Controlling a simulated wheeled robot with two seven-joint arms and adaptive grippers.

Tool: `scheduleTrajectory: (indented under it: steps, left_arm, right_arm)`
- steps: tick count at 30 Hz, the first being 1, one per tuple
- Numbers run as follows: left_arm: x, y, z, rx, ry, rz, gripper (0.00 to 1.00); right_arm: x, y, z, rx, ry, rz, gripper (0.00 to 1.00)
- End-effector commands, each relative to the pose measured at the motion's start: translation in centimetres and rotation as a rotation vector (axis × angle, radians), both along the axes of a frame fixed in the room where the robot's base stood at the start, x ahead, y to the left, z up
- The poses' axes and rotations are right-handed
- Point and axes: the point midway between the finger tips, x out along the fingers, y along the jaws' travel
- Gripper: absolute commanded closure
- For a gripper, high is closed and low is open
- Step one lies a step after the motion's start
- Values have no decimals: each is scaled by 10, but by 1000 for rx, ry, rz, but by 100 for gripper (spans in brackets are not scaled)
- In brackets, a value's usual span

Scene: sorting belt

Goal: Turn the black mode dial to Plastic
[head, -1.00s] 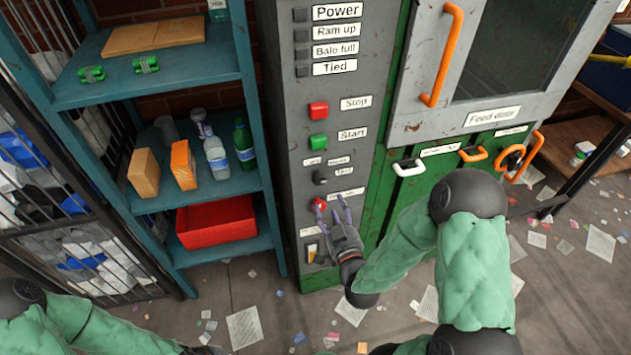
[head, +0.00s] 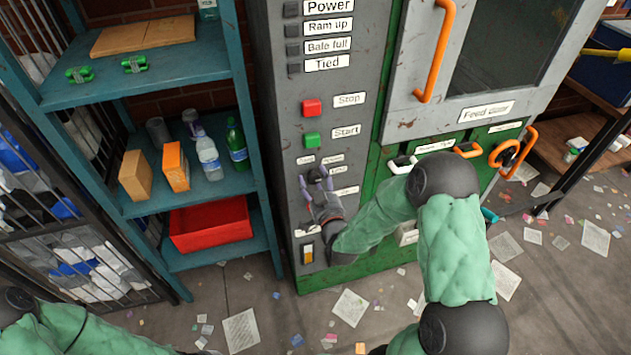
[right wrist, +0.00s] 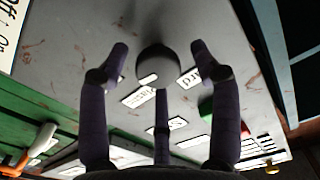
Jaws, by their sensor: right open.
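The dark round mode dial (right wrist: 157,66) shows in the right wrist view, between the fingers of my right gripper (right wrist: 160,54). A white mark sits at the dial's lower-left edge. Partly legible labels lie around it; one seems to read Plastic (right wrist: 138,97) and another ends in "ard" (right wrist: 189,78). My right gripper is open, with fingertips on both sides of the dial; I cannot tell whether they touch it. In the head view the right gripper (head: 315,182) is at the grey panel (head: 346,75) below the green button and covers the dial. My left gripper is out of view.
Above the gripper are a red Stop button (head: 312,107) and a green Start button (head: 311,138). A rocker switch (head: 308,253) is below. A teal shelf (head: 150,90) stands left, and the green press front with a white handle (head: 402,165) is right.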

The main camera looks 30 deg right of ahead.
Motion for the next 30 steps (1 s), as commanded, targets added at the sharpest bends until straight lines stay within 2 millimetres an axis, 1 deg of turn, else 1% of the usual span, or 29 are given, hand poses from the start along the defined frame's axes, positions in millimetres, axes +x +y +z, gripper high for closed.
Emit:
scheduleTrajectory:
  steps: [2,3,5,6,8,9,20,26,30]
  left_arm:
    - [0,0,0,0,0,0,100]
    - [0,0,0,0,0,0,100]
    - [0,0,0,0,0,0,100]
    - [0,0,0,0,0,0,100]
    - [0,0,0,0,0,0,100]
    - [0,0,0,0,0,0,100]
    - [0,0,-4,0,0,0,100]
    - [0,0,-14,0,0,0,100]
    - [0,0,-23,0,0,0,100]
  right_arm:
    - [0,0,0,0,0,0,36]
    - [0,0,0,0,0,0,42]
    - [0,0,0,0,0,0,59]
    - [0,0,0,0,0,0,70]
    - [0,0,0,0,-1,1,87]
    - [0,0,1,0,-1,1,91]
    - [1,0,3,-42,1,0,91]
    - [2,0,3,-151,23,0,91]
    - [2,0,4,-262,47,-2,91]
